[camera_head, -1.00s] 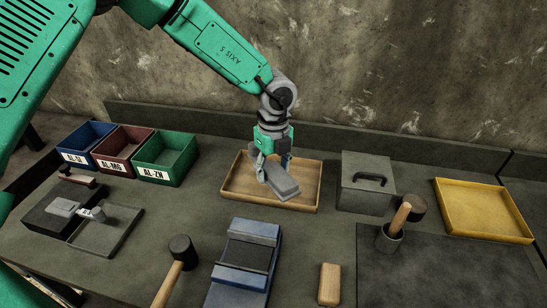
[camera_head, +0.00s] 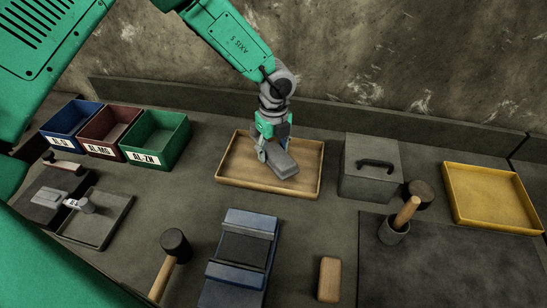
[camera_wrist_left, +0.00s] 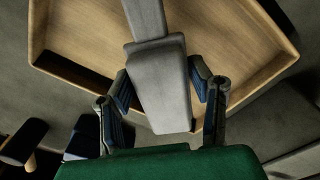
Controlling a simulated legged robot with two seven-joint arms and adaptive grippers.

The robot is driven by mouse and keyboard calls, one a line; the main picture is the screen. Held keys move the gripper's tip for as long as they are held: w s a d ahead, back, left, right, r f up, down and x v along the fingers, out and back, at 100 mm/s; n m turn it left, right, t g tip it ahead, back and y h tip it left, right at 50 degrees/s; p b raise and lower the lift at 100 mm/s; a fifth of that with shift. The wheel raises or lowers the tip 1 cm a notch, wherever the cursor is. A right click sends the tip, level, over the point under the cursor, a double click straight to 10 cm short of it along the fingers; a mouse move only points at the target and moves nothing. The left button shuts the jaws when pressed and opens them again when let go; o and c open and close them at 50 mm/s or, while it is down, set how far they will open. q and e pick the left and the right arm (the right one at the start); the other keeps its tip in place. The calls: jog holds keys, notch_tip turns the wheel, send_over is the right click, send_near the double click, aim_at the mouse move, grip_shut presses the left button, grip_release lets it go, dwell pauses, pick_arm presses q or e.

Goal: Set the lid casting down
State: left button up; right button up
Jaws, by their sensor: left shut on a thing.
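The lid casting is a grey, block-like piece (camera_head: 283,164) with a narrower bar at one end, clearer in the left wrist view (camera_wrist_left: 160,90). My left gripper (camera_head: 263,153) is shut on it, with one finger on each side. The casting is over the inside of the wooden tray (camera_head: 230,178), tilted in the picture, within the tray's rims. I cannot tell whether it touches the tray floor. The tray also fills the top of the left wrist view (camera_wrist_left: 245,35) and holds nothing else that I can see. My right gripper is not in view.
Blue, red and green bins (camera_head: 165,150) stand to the left. A grey box with a handle (camera_head: 365,185) stands just right of the tray, and a yellow tray (camera_head: 455,210) lies farther right. A blue vise-like block (camera_head: 237,270) and a mallet (camera_head: 175,245) are in front.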

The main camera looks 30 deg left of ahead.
aim_at(276, 149)
pick_arm(q)
jog(key=f, duration=0.3)
jog(key=shift+d, duration=0.35)
jog(key=shift+d+f, duration=0.2)
jog(key=shift+d, duration=0.05)
jog(key=o, duration=1.3)
jog(key=shift+s+a+f, duration=0.1)
jog(key=shift+a, duration=0.05)
jog(key=shift+o, duration=1.2)
jog(key=shift+a, duration=0.3)
jog(key=shift+r, duration=0.2)
jog(key=r, duration=1)
jog(key=shift+d+r, duration=0.25)
jog(key=shift+a+r, duration=0.1)
jog(key=shift+r, duration=0.55)
